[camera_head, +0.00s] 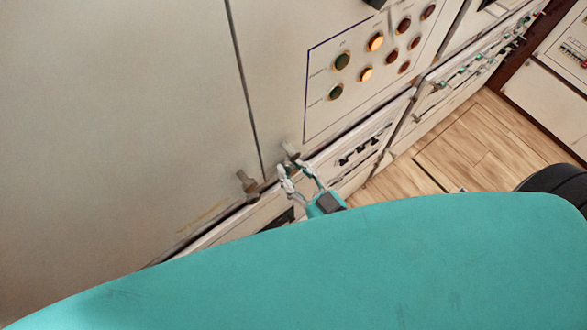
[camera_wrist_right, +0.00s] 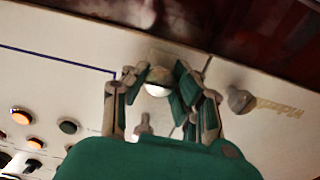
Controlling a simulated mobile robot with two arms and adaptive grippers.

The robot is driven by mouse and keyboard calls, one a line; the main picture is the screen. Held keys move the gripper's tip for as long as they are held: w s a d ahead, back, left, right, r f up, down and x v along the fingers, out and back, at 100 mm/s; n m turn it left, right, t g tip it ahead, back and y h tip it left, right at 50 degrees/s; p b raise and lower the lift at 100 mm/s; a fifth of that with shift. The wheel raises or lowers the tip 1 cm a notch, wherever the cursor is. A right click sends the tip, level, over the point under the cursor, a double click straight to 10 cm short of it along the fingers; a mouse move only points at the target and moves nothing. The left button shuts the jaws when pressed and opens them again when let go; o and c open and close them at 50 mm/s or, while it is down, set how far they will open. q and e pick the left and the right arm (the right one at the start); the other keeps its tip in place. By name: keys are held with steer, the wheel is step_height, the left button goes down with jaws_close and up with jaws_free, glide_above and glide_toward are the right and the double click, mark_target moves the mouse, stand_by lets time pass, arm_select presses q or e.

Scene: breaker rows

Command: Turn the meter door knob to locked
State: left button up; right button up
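My right gripper (camera_head: 296,173) is at the bottom edge of the tall cabinet panels, its two fingers apart. It also shows in the wrist view (camera_wrist_right: 157,88), where a pale rounded piece (camera_wrist_right: 157,84) shows between the finger pads; I cannot tell whether they touch it. Another grey knob (camera_head: 247,182) sits left of the seam, clear of the fingers. I cannot tell which is the meter door knob or whether it is locked. My left gripper is not in view.
A panel with several round lamps and buttons (camera_head: 375,42) is up and right of the gripper. Lower breaker rows (camera_head: 365,145) run along the cabinet below it. Wooden floor (camera_head: 480,140) is open at the right. My teal body covers the bottom of the head view.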

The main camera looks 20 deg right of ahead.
jaws_close()
steer(key=shift+m, duration=0.4)
steer(key=m+p, duration=0.1)
steer(key=m, duration=0.1)
steer(key=shift+r+m, duration=0.1)
steer(key=shift+m, duration=0.3)
steer(key=m+p, duration=0.1)
steer(key=m, duration=0.3)
steer(key=shift+m, duration=0.3)
steer(key=m, duration=0.4)
steer(key=shift+m, duration=0.3)
steer(key=m, duration=0.4)
steer(key=shift+m+b, duration=0.35)
steer(key=shift+m, duration=0.05)
